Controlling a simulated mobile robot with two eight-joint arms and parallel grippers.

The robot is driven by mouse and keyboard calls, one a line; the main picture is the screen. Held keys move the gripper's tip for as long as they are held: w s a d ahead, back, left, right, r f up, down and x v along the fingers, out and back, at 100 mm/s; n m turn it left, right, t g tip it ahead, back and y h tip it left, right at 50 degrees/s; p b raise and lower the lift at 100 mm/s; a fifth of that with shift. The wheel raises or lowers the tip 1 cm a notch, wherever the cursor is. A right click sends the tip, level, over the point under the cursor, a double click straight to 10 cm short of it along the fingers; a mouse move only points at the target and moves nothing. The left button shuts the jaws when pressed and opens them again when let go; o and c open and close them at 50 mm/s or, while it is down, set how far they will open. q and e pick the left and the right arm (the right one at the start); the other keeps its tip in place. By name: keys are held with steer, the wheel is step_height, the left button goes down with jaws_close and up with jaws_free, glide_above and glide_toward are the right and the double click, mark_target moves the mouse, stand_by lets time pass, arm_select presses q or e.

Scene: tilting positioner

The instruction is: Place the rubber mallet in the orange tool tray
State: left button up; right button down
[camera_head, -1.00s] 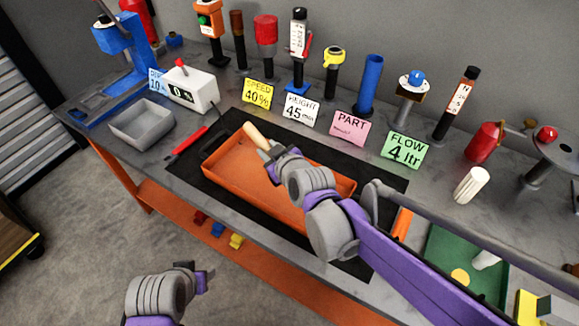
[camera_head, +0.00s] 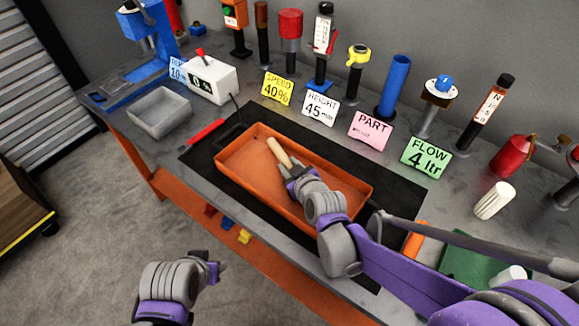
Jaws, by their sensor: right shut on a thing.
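The orange tool tray (camera_head: 245,163) lies on a black mat on the workbench. My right gripper (camera_head: 291,171) is over the tray, shut on the rubber mallet, whose light wooden handle (camera_head: 277,151) sticks out up and left from the fingers. The mallet's head is hidden by the gripper and arm. The handle shows against the tray's inside near its back wall; I cannot tell whether the mallet touches the tray. My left gripper (camera_head: 212,270) is low in front of the bench, away from the tray, and its jaw opening is unclear.
A red-handled tool (camera_head: 206,132) and a grey bin (camera_head: 160,113) lie left of the tray. Sign cards, including the yellow speed card (camera_head: 277,89), and upright tools line the back. A white ribbed cylinder (camera_head: 494,200) stands at right. The tray's left part is clear.

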steer(key=shift+f, duration=0.2)
steer(key=c, duration=0.6)
jaws_free()
steer(key=shift+r, duration=0.15)
steer(key=shift+s+r, duration=0.15)
steer(key=shift+s, duration=0.05)
steer(key=p+v, duration=0.1)
steer(key=v, duration=1)
steer(key=shift+s+d+r, duration=0.1)
steer(key=shift+s+d, duration=0.05)
steer(key=shift+s, duration=0.15)
